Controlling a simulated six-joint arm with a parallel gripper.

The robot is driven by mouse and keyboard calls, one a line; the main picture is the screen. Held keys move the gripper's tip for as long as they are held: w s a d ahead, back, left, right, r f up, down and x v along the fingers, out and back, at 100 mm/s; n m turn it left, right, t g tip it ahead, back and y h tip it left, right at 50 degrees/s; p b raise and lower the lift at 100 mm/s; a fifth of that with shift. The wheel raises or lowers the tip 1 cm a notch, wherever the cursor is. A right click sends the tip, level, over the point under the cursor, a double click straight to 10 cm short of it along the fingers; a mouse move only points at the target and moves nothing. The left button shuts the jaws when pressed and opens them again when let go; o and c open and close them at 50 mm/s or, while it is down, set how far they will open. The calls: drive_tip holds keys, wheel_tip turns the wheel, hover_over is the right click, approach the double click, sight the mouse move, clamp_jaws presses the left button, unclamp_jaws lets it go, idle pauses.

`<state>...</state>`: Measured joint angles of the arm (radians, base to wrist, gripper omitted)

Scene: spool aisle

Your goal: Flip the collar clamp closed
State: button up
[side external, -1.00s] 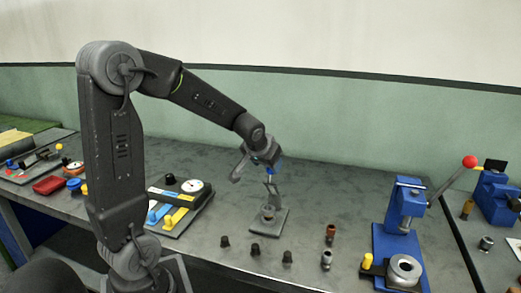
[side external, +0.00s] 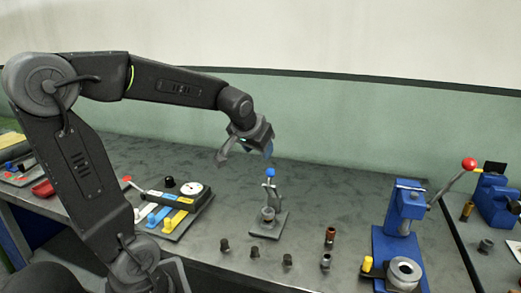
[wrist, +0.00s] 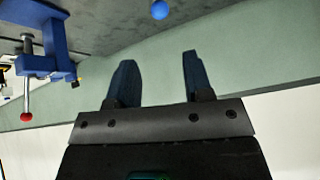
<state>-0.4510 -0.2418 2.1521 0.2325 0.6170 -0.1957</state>
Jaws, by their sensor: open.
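The collar clamp (side external: 268,222) stands on a small grey plate in the middle of the bench. Its lever (side external: 277,192) stands up from the plate, with a blue ball knob (side external: 270,173) on top. The knob also shows at the top of the wrist view (wrist: 160,10), beyond the fingertips. My gripper (side external: 246,156) is open and empty, above and left of the knob and apart from it. In the wrist view both dark fingers of my gripper (wrist: 158,58) are spread with nothing between them.
Several small dark knobs (side external: 255,251) and a copper piece (side external: 330,235) lie in front and right of the clamp. A blue press (side external: 402,210) with a red-balled handle stands right. A gauge fixture (side external: 182,205) with coloured levers sits left. The bench behind the clamp is clear.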

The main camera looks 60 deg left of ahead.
drive_tip(key=w+a+r+g, duration=0.1)
drive_tip(key=w, duration=0.1)
drive_tip(key=w+a+r+n+g+h, duration=0.1)
drive_tip(key=w+a, duration=0.1)
drive_tip(key=w, duration=0.1)
drive_tip(key=w+a+r+g, duration=0.1)
drive_tip(key=w+a, duration=0.1)
drive_tip(key=w, duration=0.1)
drive_tip(key=shift+r+n+g+h, duration=0.2)
drive_tip(key=shift+n+g+h, duration=0.1)
drive_tip(key=shift+n, duration=0.1)
drive_tip(key=c, duration=0.7)
drive_tip(key=w+g, duration=0.1)
drive_tip(key=w+a+g+h, duration=0.1)
drive_tip(key=w, duration=0.1)
drive_tip(key=w+a+n+g+h, duration=0.1)
drive_tip(key=shift+w+a+r, duration=0.1)
drive_tip(key=shift+w+r, duration=0.2)
drive_tip(key=shift+w, duration=0.05)
clamp_jaws()
drive_tip(key=shift+w+a+f+g+h, duration=0.1)
drive_tip(key=shift+w+f+g+h, duration=0.05)
drive_tip(key=shift+w+g+h, duration=0.25)
